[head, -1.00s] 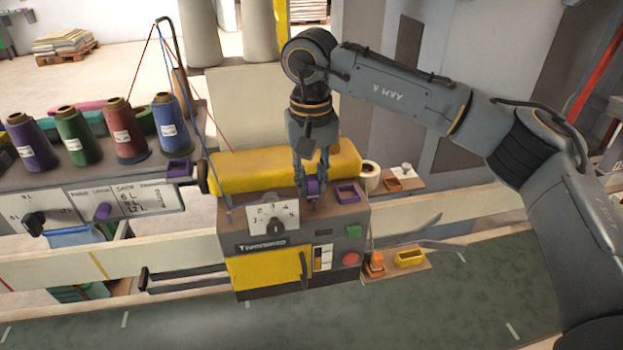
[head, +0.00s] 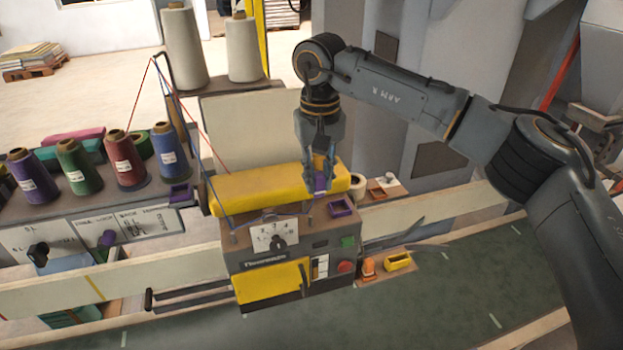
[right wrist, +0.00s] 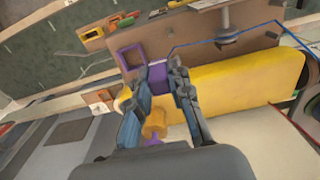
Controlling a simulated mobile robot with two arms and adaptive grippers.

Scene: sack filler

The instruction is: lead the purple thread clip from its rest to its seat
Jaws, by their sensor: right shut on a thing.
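My right gripper (head: 320,186) is shut on the purple thread clip (head: 319,183), held over the right part of the machine top, by the yellow arm cover. In the right wrist view the clip (right wrist: 157,75) shows between the fingers (right wrist: 158,82). A purple square frame (head: 341,206) lies on the machine top just right of and below the clip; it also shows in the wrist view (right wrist: 131,57), apart from the clip. A blue thread (right wrist: 205,43) runs beside the clip. My left gripper is not in view.
The yellow cover (head: 265,188) lies along the machine's back. Thread cones (head: 122,160) stand on the left rack. An orange tray (head: 377,194) and a yellow tray (head: 398,262) sit on small shelves at the right. A red button (head: 345,267) is on the machine front.

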